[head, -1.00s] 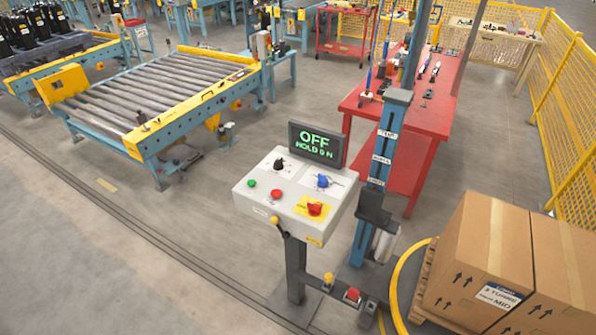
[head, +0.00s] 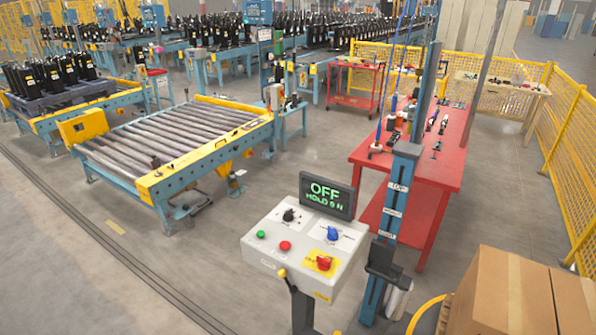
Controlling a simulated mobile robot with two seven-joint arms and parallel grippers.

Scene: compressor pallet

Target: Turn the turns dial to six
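The control box (head: 300,250) stands on a post in the lower middle of the head view. Its top carries a black dial (head: 289,215), a blue dial (head: 332,234), a red switch on a yellow plate (head: 324,262), a green button (head: 261,234) and a red button (head: 285,246). The dial labels are too small to read, so I cannot tell which is the turns dial or where it points. The display (head: 327,195) reads OFF and HOLD, with unclear characters after it. Neither of my grippers is in view.
A blue column (head: 394,215) stands just right of the box, before a red workbench (head: 428,160). Cardboard boxes (head: 505,295) fill the lower right. A roller conveyor (head: 175,150) is at left. Yellow fencing (head: 570,140) lines the right. The floor left of the box is clear.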

